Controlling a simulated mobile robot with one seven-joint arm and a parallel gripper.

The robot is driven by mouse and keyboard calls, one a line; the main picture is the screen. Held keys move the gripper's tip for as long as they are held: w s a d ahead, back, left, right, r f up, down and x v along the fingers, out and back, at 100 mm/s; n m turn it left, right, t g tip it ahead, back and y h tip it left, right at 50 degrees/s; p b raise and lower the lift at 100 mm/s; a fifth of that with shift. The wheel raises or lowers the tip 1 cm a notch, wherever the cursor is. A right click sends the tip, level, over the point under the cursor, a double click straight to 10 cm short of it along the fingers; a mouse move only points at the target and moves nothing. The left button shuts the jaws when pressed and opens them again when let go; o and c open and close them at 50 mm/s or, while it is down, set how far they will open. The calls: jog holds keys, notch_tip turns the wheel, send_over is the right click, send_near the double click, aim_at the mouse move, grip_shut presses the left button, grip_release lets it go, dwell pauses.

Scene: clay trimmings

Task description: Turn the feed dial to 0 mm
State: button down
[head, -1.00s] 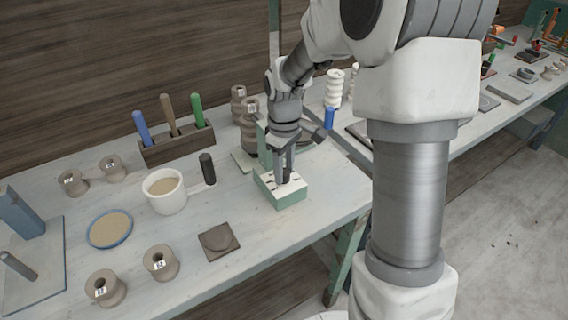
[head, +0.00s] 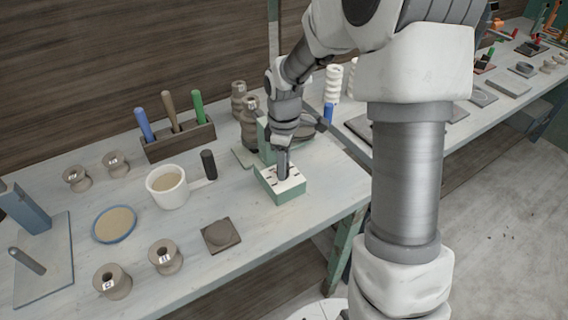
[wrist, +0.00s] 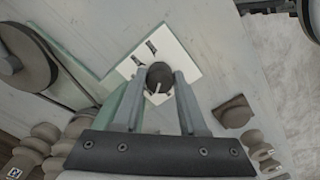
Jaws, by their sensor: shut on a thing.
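The feed dial (wrist: 159,74) is a dark round knob with a pale pointer line. It sits on the white marked face (wrist: 184,58) of a green box (head: 291,196) near the table's front edge. My gripper (head: 283,176) points down over this box in the head view and hides the dial there. In the wrist view my gripper (wrist: 160,80) has one finger on each side of the dial and is shut on it. Dark marks show on the white face beside the dial. Their figures are too small to read.
A white mug (head: 168,200) and a dark upright cylinder (head: 209,164) stand left of the box. A brown slab (head: 220,236) lies in front. A rack of colored handles (head: 180,142) stands behind. Spools (head: 112,282) sit at the front left.

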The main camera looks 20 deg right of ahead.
jog(key=shift+c, duration=2.2)
grip_release()
notch_tip(320, 180, up, 18)
jog(key=p, duration=0.2)
jog(key=shift+f, duration=0.25)
